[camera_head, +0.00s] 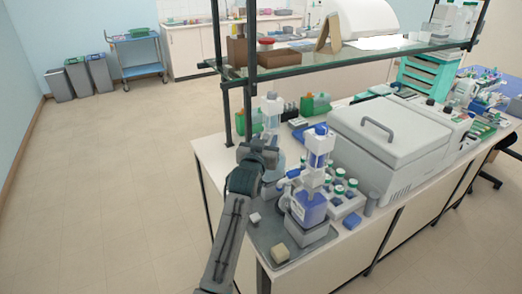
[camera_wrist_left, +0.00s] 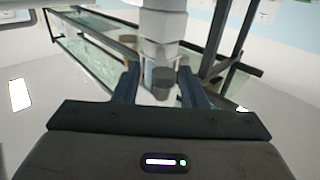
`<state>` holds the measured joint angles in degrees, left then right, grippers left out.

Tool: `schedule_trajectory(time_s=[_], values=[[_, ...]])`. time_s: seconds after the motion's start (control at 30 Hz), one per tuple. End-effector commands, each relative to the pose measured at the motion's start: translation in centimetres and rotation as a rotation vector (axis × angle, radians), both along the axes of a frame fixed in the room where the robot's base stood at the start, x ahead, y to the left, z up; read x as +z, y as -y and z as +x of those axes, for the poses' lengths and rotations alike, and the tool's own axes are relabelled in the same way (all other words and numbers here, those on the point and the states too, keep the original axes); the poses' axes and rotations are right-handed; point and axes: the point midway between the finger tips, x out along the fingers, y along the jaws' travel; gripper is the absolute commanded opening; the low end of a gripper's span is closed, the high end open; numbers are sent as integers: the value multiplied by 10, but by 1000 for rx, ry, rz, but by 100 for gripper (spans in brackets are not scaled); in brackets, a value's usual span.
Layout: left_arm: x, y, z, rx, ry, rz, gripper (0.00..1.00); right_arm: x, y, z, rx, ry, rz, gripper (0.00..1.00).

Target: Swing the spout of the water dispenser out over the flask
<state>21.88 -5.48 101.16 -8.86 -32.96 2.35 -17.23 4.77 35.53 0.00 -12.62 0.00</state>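A white dispenser with a blue top (camera_head: 318,150) stands on the bench near its front corner. A vessel of blue-purple liquid (camera_head: 309,207) is beneath it, in a grey tray. A second white dispenser bottle (camera_head: 271,108) stands further back, just beyond my left gripper (camera_head: 270,152). In the left wrist view, my left gripper (camera_wrist_left: 161,88) has its two dark fingers apart. A white dispenser column (camera_wrist_left: 163,25) and a grey cylindrical part (camera_wrist_left: 163,77) show between or just beyond them. I cannot tell whether the fingers touch it. The flask cannot be told surely. My right gripper is out of view.
A large grey lidded machine (camera_head: 390,140) stands right of the dispensers. Several green-capped bottles (camera_head: 340,185) stand close by. A glass shelf on dark posts (camera_head: 350,55) hangs over the bench.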

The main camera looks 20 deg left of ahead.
Motion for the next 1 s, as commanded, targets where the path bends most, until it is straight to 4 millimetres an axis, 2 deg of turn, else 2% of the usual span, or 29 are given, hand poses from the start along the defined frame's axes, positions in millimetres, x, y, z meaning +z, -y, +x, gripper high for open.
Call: schedule_trajectory(time_s=[0.3,0.5,0.67,0.93,1.0], values=[[-5,3,-58,-1,1,-2,38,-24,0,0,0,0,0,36],[-3,5,-88,0,0,-1,38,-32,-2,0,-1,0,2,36],[-1,5,-98,0,1,0,38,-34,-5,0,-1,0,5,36],[-1,5,-99,0,0,1,38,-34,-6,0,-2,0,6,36],[-1,4,-99,0,1,6,24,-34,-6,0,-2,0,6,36]])
